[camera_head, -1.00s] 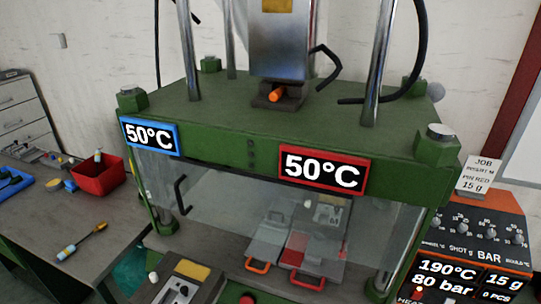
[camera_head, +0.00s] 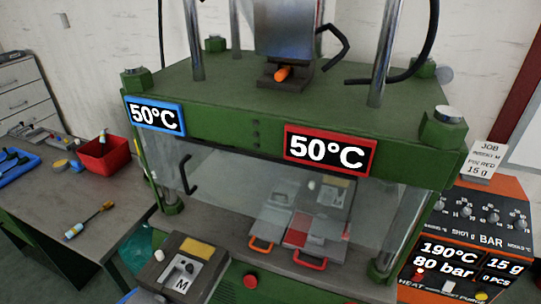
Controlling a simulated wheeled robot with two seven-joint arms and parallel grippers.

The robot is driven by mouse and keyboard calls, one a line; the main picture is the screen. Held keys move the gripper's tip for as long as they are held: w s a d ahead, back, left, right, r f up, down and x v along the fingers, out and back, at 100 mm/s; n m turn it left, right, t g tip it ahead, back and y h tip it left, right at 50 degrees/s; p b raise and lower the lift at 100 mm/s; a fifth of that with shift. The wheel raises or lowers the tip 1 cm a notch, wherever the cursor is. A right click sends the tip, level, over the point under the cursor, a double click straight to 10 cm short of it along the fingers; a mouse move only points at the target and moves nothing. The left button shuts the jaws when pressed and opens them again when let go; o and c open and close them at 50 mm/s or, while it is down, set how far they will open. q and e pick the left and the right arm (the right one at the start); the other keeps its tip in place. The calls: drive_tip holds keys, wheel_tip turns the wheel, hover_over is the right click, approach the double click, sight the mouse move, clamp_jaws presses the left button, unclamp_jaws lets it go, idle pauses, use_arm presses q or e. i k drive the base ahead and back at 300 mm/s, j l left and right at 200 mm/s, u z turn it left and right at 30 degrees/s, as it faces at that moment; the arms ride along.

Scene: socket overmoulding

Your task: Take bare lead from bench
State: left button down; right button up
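The grey bench (camera_head: 60,200) stands at the left. I cannot pick out a bare lead on it for certain. A blue tray (camera_head: 33,163) at the bench's left edge holds dark slender items, too small to identify. A tool with a blue-and-yellow end and a brown tip (camera_head: 90,221) lies on the bench. Neither of my grippers is in view.
The green press (camera_head: 230,105) with two 50°C displays fills the middle. Behind its clear guard are plates with orange (camera_head: 261,244) and red handles. A red bin (camera_head: 104,156) stands on the bench. A fixture marked M (camera_head: 184,275) is in front; an orange control box (camera_head: 475,240) is at right.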

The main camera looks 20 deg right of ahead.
sight(73, 232)
drive_tip(key=i+j, duration=0.15)
drive_tip(key=j, duration=0.5)
drive_tip(key=i+j+z, duration=0.15)
drive_tip(key=j, duration=0.5)
drive_tip(key=i+j, duration=0.15)
drive_tip(key=j, duration=0.55)
drive_tip(key=i+j+z, duration=0.15)
drive_tip(key=j, duration=0.5)
drive_tip(key=i+j, duration=0.1)
drive_tip(key=j, duration=0.6)
drive_tip(key=l+z, duration=0.05)
